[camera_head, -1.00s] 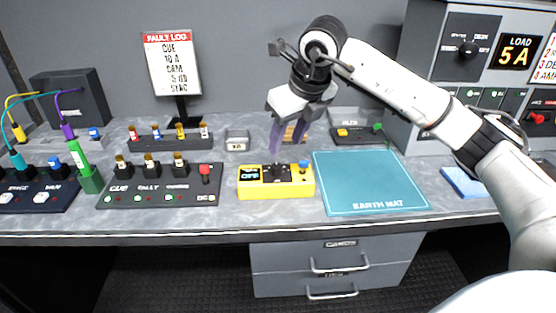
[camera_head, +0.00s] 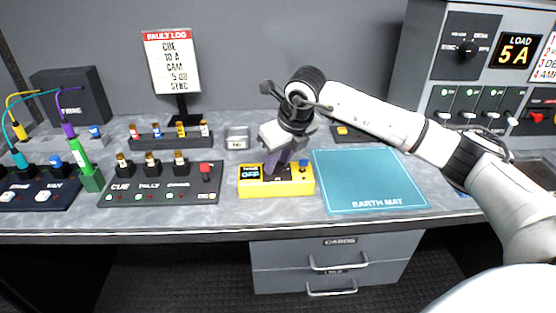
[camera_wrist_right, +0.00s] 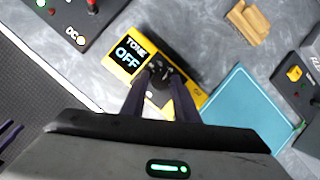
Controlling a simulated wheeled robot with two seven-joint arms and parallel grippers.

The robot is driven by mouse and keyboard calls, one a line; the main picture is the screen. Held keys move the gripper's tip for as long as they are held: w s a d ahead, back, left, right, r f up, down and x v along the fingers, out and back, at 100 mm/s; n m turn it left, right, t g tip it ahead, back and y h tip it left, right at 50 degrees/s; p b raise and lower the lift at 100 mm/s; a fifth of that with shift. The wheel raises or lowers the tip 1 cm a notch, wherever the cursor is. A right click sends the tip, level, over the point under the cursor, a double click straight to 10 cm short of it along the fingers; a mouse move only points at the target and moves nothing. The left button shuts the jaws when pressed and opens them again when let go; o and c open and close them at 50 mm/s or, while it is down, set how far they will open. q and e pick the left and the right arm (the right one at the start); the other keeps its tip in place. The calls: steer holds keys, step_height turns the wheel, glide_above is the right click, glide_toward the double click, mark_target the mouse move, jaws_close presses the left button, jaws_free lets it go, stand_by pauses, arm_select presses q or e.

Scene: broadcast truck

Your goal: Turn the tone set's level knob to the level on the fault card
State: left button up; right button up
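The tone set (camera_head: 247,190) is a yellow box on the bench; its display reads "TONE OFF" in the right wrist view (camera_wrist_right: 129,54). Its black level knob (camera_wrist_right: 161,74) sits beside the display. My right gripper (camera_head: 279,172) is down over the tone set. In the wrist view its purple fingers stand apart on either side of the knob; firm contact is not clear. The fault card (camera_head: 172,62) on a stand reads "CUE 10 A CAM 5 dB SYNC". Two purple prongs at the wrist view's left edge look like my left gripper's spread fingers (camera_wrist_right: 9,134).
A cue/tally panel (camera_head: 160,190) with a red lever stands left of the tone set. A blue earth mat (camera_head: 370,182) lies to the right. A small grey tin (camera_head: 237,138) and a wooden piece (camera_wrist_right: 248,22) are behind it. A load rack (camera_head: 425,60) stands at right.

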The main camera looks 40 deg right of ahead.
steer(key=c, duration=0.6)
steer(key=shift+o, duration=0.2)
steer(key=m, duration=0.2)
steer(key=m+h+b, duration=0.1)
steer(key=m, duration=0.1)
steer(key=shift+w+a+h+b, duration=0.1)
steer(key=shift+a+h+b, duration=0.05)
steer(key=shift+h+b, duration=0.15)
steer(key=shift+m+g+h+b, duration=0.3)
steer(key=shift+m+g+h, duration=0.2)
steer(key=shift+m, duration=0.9)
steer(key=o, duration=1.1)
steer(key=shift+c, duration=0.2)
